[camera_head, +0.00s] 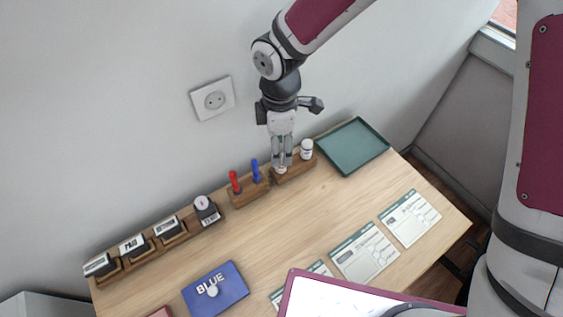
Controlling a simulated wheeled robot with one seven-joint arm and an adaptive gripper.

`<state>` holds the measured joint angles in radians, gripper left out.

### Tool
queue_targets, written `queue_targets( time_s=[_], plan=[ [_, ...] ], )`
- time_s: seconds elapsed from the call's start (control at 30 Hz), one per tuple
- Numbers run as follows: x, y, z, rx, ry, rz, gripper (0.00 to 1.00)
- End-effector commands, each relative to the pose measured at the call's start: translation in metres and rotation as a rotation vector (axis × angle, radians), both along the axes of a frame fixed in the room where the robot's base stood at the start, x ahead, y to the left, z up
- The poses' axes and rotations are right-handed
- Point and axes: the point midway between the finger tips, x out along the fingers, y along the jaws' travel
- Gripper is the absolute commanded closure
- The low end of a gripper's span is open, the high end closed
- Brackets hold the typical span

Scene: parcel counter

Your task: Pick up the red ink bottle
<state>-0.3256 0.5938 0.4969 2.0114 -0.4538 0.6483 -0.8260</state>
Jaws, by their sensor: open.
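My gripper (281,160) points down over a small wooden holder (296,172) at the back of the counter, against the wall. Its fingers are open, and a small whitish bottle (281,170) shows low down at the fingertips, mostly hidden by them. I cannot tell its ink colour, or whether the fingers touch it. A second white bottle (306,149) stands upright in the same holder, just right of my gripper. No red label can be made out on either bottle.
Left of the gripper, a holder carries a red (235,182) and a blue upright item (256,171). Further left is a rack of stamps (168,228). A green tray (353,147) lies right. A pad marked BLUE (215,289) and printed forms (364,254) lie in front. The counter's middle is clear.

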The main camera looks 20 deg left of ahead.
Motion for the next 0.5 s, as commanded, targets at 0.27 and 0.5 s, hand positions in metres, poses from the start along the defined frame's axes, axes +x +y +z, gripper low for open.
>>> queue_targets(
  time_s=[0.27, 0.5],
  plan=[
    [-0.002, -0.002, -0.026, -0.002, 0.003, 0.0, 0.52],
    [-0.001, -0.003, -0.054, -0.001, 0.001, 0.0, 0.52]
  ],
)
